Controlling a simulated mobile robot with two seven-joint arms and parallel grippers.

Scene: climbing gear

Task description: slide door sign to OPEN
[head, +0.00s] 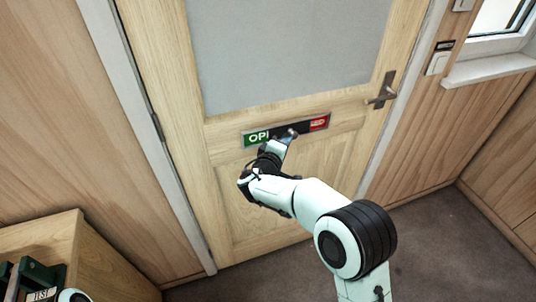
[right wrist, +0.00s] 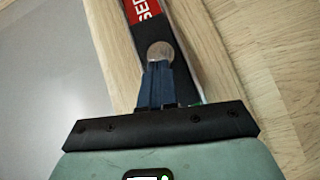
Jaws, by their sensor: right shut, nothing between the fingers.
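The door sign (head: 318,124) is a strip mounted across the wooden door below its frosted pane. Its left end is green with "OP" and part of another letter showing; its right end is red. A black slider panel (head: 300,129) covers the middle. In the right wrist view, the sign's red end (right wrist: 143,10) shows part of a word, and a round silver knob (right wrist: 160,50) sits on the black part. My right gripper (head: 289,134) is shut and empty, its fingertips (right wrist: 157,68) right at the knob; I cannot tell whether they touch. My left gripper is not in view.
The closed door (head: 225,170) has a lever handle (head: 382,92) on its right side. A window sill (head: 490,68) juts out at upper right. Grey floor at lower right is clear.

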